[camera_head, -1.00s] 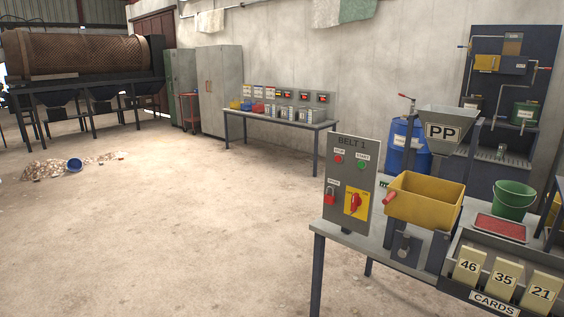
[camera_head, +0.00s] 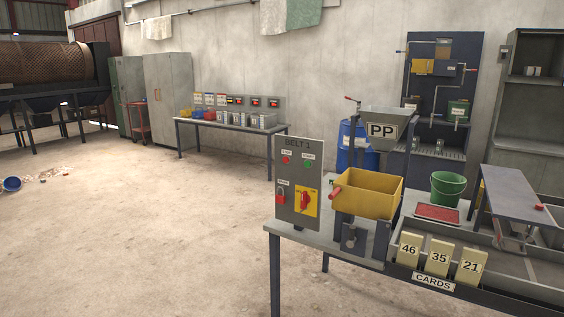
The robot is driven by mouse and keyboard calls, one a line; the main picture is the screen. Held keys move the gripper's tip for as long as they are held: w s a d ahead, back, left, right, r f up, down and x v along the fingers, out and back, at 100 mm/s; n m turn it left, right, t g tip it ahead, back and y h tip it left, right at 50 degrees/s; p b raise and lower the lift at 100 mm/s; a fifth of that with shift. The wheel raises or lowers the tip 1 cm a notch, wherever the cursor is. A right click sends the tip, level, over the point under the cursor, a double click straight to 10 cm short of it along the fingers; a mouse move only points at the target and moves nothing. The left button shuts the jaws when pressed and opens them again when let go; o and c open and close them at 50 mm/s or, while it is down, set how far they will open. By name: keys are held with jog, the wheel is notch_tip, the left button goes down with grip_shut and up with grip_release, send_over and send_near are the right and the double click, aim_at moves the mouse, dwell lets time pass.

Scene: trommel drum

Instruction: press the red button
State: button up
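A grey control panel (camera_head: 298,232) marked BELT 1 stands upright at the left end of the near workbench. A small round red button (camera_head: 286,160) sits at its upper left under a label too small to read now. A green button (camera_head: 307,164) labelled START is to its right. A small red knob or button (camera_head: 538,207) also sits on a blue-grey raised plate (camera_head: 512,192) at the right. My gripper is not in view.
A back bench (camera_head: 225,124) stands by the wall. The floor (camera_head: 130,235) at left is mostly clear.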

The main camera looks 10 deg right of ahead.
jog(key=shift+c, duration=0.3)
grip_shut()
